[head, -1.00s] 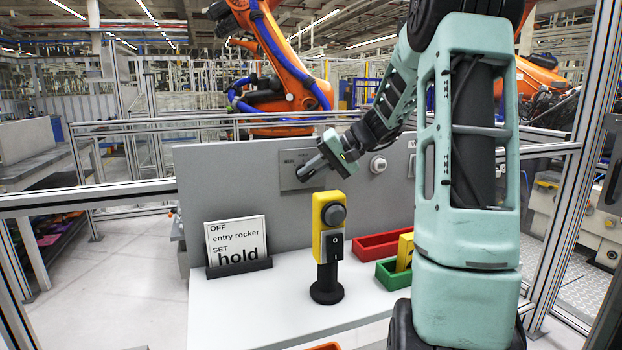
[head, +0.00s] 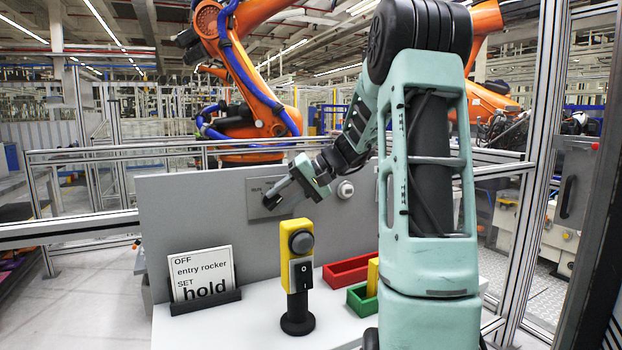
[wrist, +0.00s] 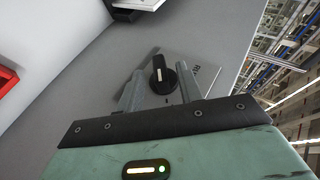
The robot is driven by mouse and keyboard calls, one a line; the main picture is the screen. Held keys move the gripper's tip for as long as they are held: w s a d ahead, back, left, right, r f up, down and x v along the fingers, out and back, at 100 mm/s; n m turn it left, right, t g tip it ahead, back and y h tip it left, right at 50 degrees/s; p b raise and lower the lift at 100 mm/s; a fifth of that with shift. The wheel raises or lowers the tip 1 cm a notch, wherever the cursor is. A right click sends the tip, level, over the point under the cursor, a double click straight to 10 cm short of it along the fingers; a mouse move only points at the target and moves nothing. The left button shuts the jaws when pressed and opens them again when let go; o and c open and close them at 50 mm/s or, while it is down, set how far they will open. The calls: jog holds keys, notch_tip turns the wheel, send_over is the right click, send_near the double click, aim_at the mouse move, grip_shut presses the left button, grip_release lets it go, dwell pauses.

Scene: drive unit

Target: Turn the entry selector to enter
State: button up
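The entry selector appears to be the black rotary knob with a pale pointer line (wrist: 162,76) in the wrist view. It sits on a grey plate (wrist: 205,68) with small lettering I cannot fully read. In the head view the plate (head: 257,187) is on the upright grey panel, and my gripper covers the knob. My gripper (head: 271,201) is at the plate. In the wrist view its two fingers (wrist: 158,82) are apart, one on each side of the knob, with the right finger closer. I cannot tell whether either finger touches it.
A sign reading "OFF entry rocker SET hold" (head: 203,272) stands on the white table. A yellow post with a black button and rocker (head: 297,255) stands beside it. Red (head: 347,270) and green (head: 362,300) bins are to the right. A round white button (head: 345,189) is right of the plate.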

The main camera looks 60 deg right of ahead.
jog(key=v, duration=1.6)
jog(key=shift+b, duration=0.35)
jog(key=w+a+f+n+g, duration=0.1)
jog(key=w+a+f+g, duration=0.15)
jog(key=a, duration=0.25)
jog(key=w+a+f+n+g+y, duration=0.1)
jog(key=w+a+f, duration=0.15)
jog(key=a, duration=0.35)
jog(key=w+a+f+n+g, duration=0.1)
jog(key=w+a, duration=0.3)
jog(key=a, duration=0.1)
jog(key=a+f+n+g+p, duration=0.1)
jog(key=a+f+g, duration=0.15)
jog(key=a, duration=0.55)
jog(key=a+f+n+g+p, duration=0.1)
jog(key=a+f+n, duration=0.15)
jog(key=a, duration=0.55)
jog(key=s+a+f+n+h, duration=0.3)
jog(key=s+a+f+n, duration=0.1)
jog(key=s+a, duration=0.5)
jog(key=s+a+f+n+g+h+p, duration=0.1)
jog(key=s+a+f+n, duration=0.4)
jog(key=s+a, duration=0.5)
jog(key=shift+s+a+f+h, duration=0.15)
jog(key=shift+a+f+h, duration=0.4)
jog(key=shift+f+h, duration=0.3)
